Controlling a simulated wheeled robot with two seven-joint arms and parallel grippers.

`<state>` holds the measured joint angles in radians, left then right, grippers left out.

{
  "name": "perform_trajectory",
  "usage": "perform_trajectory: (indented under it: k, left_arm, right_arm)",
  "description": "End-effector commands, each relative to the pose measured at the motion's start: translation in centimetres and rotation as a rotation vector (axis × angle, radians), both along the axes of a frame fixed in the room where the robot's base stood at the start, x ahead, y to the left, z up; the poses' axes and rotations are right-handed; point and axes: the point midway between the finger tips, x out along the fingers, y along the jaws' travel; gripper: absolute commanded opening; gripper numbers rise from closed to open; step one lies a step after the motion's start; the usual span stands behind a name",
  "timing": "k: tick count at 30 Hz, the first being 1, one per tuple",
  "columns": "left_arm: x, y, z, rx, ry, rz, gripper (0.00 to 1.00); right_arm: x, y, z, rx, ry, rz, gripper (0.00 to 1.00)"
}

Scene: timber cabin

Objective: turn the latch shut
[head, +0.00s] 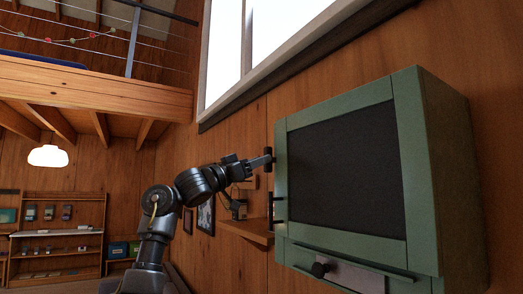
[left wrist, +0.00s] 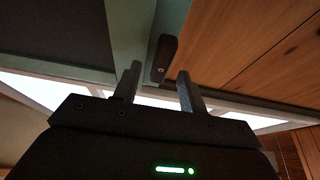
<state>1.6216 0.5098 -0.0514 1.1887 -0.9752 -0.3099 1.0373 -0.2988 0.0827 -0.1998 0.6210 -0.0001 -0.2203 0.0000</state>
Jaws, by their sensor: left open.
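A green cabinet (head: 283,180) with a dark front panel (head: 340,165) hangs on the timber wall at the right. The latch (left wrist: 165,58), a small dark bar with a screw-like dot, sits at the edge of the green frame in the left wrist view. My left gripper (head: 265,160) is at the cabinet's left edge, with its fingers overlapping the latch area in the head view. In the left wrist view the left gripper (left wrist: 158,85) is open, and the latch shows between and just beyond its fingertips. I cannot tell whether a finger touches it. My right gripper is not in view.
A wooden wall shelf (head: 250,230) stands out left of the cabinet, below my left arm. A window (head: 255,45) is above. Shelving (head: 60,235) stands far left.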

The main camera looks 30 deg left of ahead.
Motion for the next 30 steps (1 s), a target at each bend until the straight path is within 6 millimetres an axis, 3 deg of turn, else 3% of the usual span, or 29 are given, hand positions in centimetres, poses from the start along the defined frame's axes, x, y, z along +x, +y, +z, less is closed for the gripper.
perform_trajectory:
  k: [3, 15, 24, 30]
  left_arm:
    - [0.9, -0.6, 0.7, -0.002, 0.001, -0.001, 0.42]
    - [1.4, -0.9, 0.6, 0.001, -0.002, -0.001, 0.41]
    - [1.4, -0.8, 0.6, 0.0, -0.001, 0.0, 0.01]
    - [1.4, -0.8, 0.6, -0.006, 0.003, 0.0, 0.0]
  right_arm:
    - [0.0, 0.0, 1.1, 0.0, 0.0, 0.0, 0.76]
    - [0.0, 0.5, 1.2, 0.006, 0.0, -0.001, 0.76]
    - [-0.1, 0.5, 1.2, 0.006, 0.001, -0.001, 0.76]
    - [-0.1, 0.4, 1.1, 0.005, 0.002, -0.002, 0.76]
